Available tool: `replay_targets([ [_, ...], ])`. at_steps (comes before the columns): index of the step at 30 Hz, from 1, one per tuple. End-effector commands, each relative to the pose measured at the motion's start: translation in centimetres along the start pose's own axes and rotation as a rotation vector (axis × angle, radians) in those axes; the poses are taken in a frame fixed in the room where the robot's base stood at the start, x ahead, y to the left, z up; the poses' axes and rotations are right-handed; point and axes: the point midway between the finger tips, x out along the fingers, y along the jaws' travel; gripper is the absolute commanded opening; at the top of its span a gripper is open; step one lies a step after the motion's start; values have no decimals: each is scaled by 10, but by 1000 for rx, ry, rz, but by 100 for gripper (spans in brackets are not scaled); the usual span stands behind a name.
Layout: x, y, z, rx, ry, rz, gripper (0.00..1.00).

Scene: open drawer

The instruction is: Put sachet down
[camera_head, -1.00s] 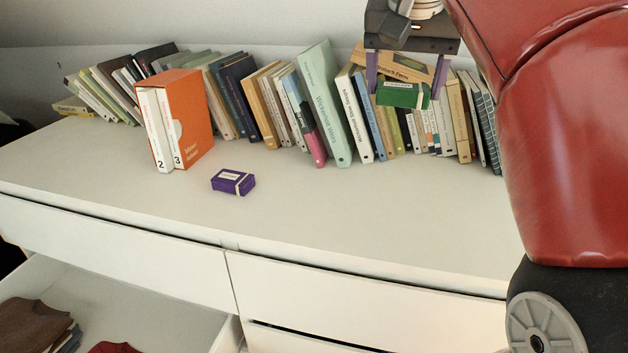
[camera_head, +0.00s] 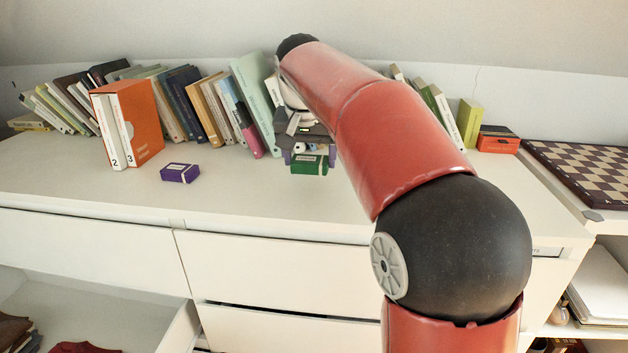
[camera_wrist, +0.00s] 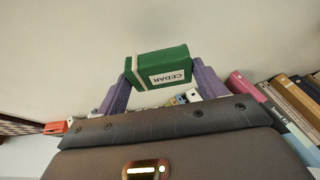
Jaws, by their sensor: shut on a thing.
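The sachet is a small green block with a white label and a pale band (camera_head: 309,165). It also shows in the wrist view (camera_wrist: 160,68), where the label reads "CEDAR" upside down. My gripper (camera_head: 306,158) is shut on the green sachet, with a purple finger on each side of it. The sachet is over the white dresser top (camera_head: 240,200), in front of the row of books. I cannot tell whether its underside touches the surface. A similar purple sachet (camera_head: 180,173) lies on the dresser top to the left.
An orange slipcase of books (camera_head: 135,120) stands at the left. A row of books (camera_head: 205,110) lines the back. A red box (camera_head: 498,139) and a chessboard (camera_head: 580,170) are at the right. An open drawer with clothes (camera_head: 80,300) is at lower left. Dresser top around the purple sachet is clear.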

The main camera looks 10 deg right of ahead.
Motion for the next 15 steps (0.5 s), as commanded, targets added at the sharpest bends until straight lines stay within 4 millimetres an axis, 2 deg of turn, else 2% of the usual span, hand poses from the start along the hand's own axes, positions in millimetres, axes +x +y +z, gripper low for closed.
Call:
replay_targets([
  [7, 35, -7, 16, 0, -1, 0, 48],
  [15, 35, -8, 16, 0, 0, 0, 48],
])
